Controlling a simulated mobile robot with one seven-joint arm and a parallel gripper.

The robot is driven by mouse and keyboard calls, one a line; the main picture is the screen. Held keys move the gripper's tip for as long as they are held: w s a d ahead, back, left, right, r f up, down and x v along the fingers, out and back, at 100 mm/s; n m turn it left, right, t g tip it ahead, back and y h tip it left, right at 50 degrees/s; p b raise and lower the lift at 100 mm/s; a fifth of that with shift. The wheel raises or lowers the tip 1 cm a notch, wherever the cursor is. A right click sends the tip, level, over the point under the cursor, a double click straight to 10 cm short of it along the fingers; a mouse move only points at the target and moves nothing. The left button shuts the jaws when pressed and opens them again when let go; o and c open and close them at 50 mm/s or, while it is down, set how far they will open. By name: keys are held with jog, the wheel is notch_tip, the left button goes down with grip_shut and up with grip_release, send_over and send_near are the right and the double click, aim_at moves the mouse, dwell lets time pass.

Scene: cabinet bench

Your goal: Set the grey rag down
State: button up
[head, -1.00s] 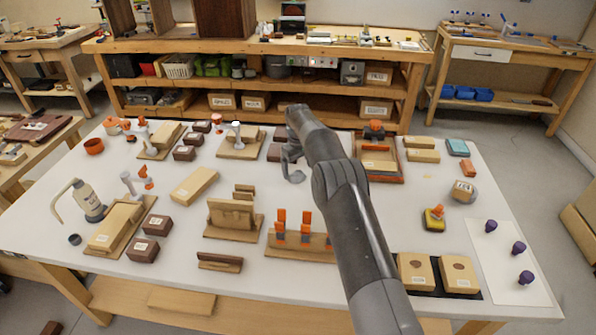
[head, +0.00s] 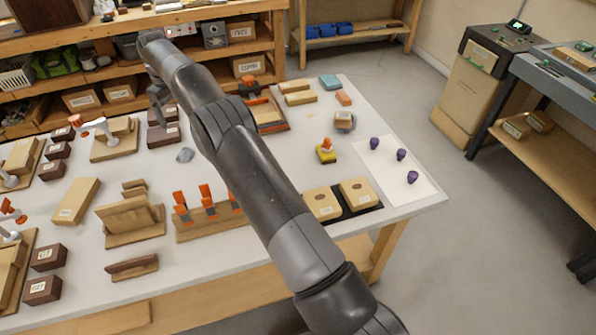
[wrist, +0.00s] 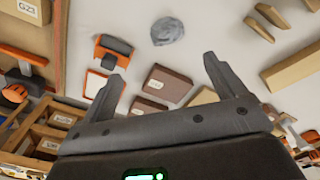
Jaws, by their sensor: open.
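The grey rag (head: 185,154) lies crumpled on the white table, in front of the dark brown boxes. It also shows in the wrist view (wrist: 168,31) as a small grey heap, beyond the fingertips and apart from them. My gripper (head: 158,93) is above the far part of the table, beyond the rag. In the wrist view my gripper (wrist: 163,74) has its two fingers wide apart, with nothing between them.
Dark brown boxes (head: 164,135) stand close behind the rag. An orange-edged tray (head: 266,112) is to its right, and a rack with orange-handled tools (head: 207,215) is in front. Bare white tabletop (head: 285,150) lies to the right.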

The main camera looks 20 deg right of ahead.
jog(key=s+d+r+m, duration=0.1)
jog(key=s+d+r, duration=0.15)
jog(key=r, duration=0.25)
jog(key=s+d+r+t, duration=0.1)
jog(key=s+d+r, duration=0.15)
jog(key=r, duration=0.25)
jog(key=s+d+r+m, duration=0.1)
jog(key=s+d+r, duration=0.1)
jog(key=d+r, duration=0.15)
jog(key=s+d+r+m+t, duration=0.1)
jog(key=s+d+r, duration=0.35)
jog(key=s, duration=0.25)
jog(key=s+d+r+m+t, duration=0.1)
jog(key=s+d+r, duration=0.2)
jog(key=s+r, duration=0.35)
jog(key=s+d+f+m+t, duration=0.1)
jog(key=s+d, duration=0.2)
jog(key=s, duration=0.5)
jog(key=s+d+f+m, duration=0.1)
jog(key=s+d, duration=0.2)
jog(key=s, duration=0.6)
jog(key=s+d+f+m, duration=0.1)
jog(key=s+f, duration=0.3)
jog(key=s, duration=0.3)
jog(key=s+d+f+m+t, duration=0.1)
jog(key=s+f, duration=0.3)
jog(key=s, duration=0.3)
jog(key=shift+d+m, duration=0.25)
jog(key=shift+m, duration=0.05)
